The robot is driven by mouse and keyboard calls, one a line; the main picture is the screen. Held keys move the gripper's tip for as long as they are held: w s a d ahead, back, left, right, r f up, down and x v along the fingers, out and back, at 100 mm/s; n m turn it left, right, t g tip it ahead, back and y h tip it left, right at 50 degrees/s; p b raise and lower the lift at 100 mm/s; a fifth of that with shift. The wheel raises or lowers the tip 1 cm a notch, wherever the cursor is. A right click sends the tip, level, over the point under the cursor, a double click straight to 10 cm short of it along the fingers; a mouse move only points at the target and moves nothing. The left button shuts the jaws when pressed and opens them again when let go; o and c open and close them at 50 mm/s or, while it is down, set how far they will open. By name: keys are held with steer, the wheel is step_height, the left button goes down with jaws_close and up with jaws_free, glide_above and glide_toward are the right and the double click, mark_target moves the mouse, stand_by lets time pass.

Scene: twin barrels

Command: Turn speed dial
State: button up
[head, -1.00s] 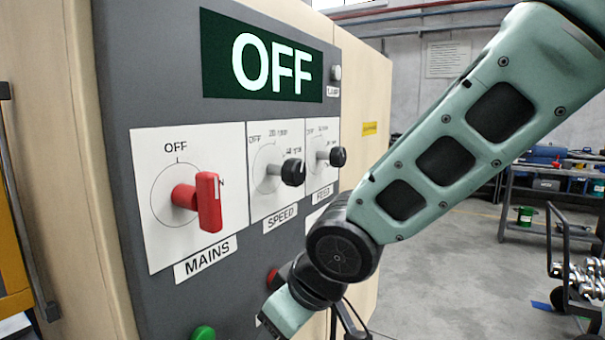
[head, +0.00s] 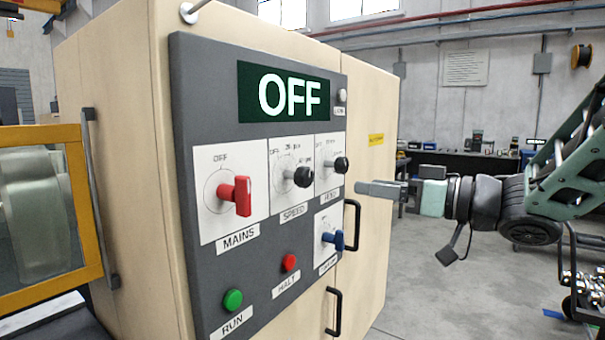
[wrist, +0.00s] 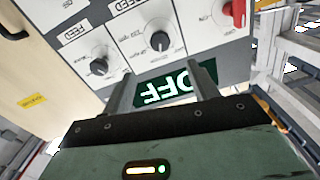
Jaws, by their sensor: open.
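The speed dial (head: 302,176) is a black knob on a white plate marked SPEED, between the red mains switch (head: 236,195) and the black feed dial (head: 340,164). My gripper (head: 362,187) is to the right of the panel, apart from the dials. In the wrist view the panel appears roughly upside down. There the speed dial (wrist: 160,42) lies beyond the two spread fingers of my gripper (wrist: 163,88), with nothing between them. The feed dial (wrist: 99,66) is to its left and the mains switch (wrist: 236,12) to its right. The display (head: 283,94) reads OFF.
Below the dials are a blue knob (head: 339,240), a red HALT button (head: 289,262) and a green RUN button (head: 233,299). Black door handles (head: 350,225) stand out from the cabinet. Open floor (head: 430,290) lies to the right.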

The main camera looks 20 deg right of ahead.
mark_target(309, 178)
steer(key=p+x, duration=0.2)
steer(key=x, duration=1.4)
steer(key=shift+w+a+f, duration=0.1)
steer(key=shift+w+a, duration=0.05)
steer(key=shift+a, duration=0.05)
steer(key=c, duration=1)
